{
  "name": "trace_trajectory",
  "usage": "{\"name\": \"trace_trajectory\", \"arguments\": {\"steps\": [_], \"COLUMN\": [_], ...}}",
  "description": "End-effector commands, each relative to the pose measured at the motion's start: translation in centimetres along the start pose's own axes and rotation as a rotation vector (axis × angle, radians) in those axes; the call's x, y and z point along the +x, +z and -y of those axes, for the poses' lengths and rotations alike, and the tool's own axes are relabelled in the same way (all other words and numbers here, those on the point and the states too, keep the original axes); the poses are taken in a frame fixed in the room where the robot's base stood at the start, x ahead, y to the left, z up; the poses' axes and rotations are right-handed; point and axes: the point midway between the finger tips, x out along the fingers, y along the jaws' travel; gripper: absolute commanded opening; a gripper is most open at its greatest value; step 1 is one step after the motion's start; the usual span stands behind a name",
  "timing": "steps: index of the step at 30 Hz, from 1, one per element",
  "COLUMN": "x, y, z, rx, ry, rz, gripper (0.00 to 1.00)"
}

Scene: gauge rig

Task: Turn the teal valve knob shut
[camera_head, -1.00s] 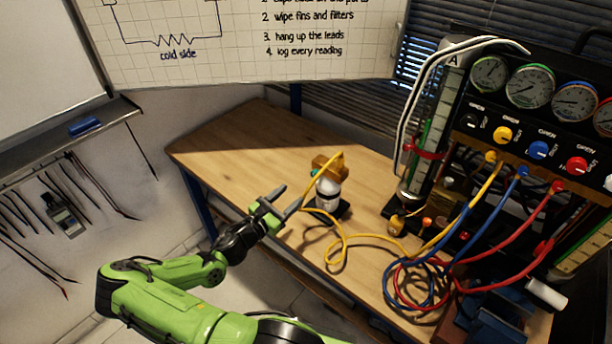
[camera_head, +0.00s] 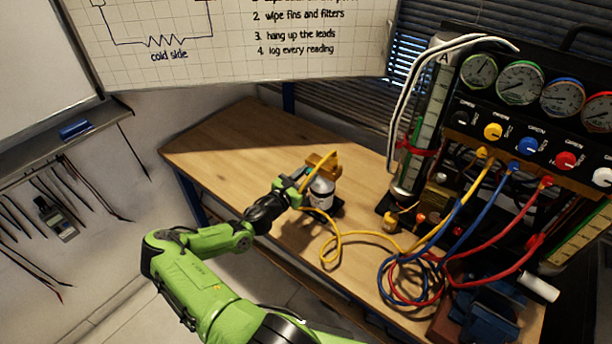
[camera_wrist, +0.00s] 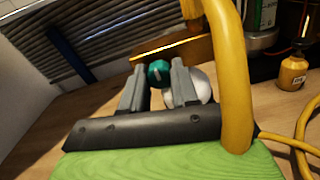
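The teal valve knob (camera_wrist: 158,72) shows in the wrist view, round with a pale mark on its face. It sits on the brass-coloured block (camera_wrist: 172,48) above a white bottle (camera_wrist: 201,86). My gripper (camera_wrist: 160,75) is open, with one finger on each side of the knob; I cannot tell whether they touch it. In the head view my gripper (camera_head: 300,186) is at the left side of the white bottle (camera_head: 321,192), below the brass block (camera_head: 322,163). The knob is mostly hidden there.
A yellow hose (camera_wrist: 232,75) passes close on the right of my gripper. It runs over the table (camera_head: 235,150) towards the gauge panel (camera_head: 530,115). A small yellow bottle (camera_wrist: 293,72) stands to the right. The table's left part is clear.

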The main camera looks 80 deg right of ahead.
Motion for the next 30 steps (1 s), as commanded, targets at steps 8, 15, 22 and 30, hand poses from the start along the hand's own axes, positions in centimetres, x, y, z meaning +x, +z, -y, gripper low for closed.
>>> {"name": "trace_trajectory", "arguments": {"steps": [8, 15, 22, 30], "x": [-0.02, -0.02, 0.00, -0.02], "y": [0.00, -0.08, -0.19, -0.28], "z": [-0.02, 0.01, 0.07, 0.06], "rx": [0.003, 0.056, 0.204, 0.454], "ry": [0.000, 0.000, -0.001, 0.000], "rz": [0.000, 0.000, 0.000, 0.000], "gripper": [0.00, 0.00, 0.00, 0.00]}}
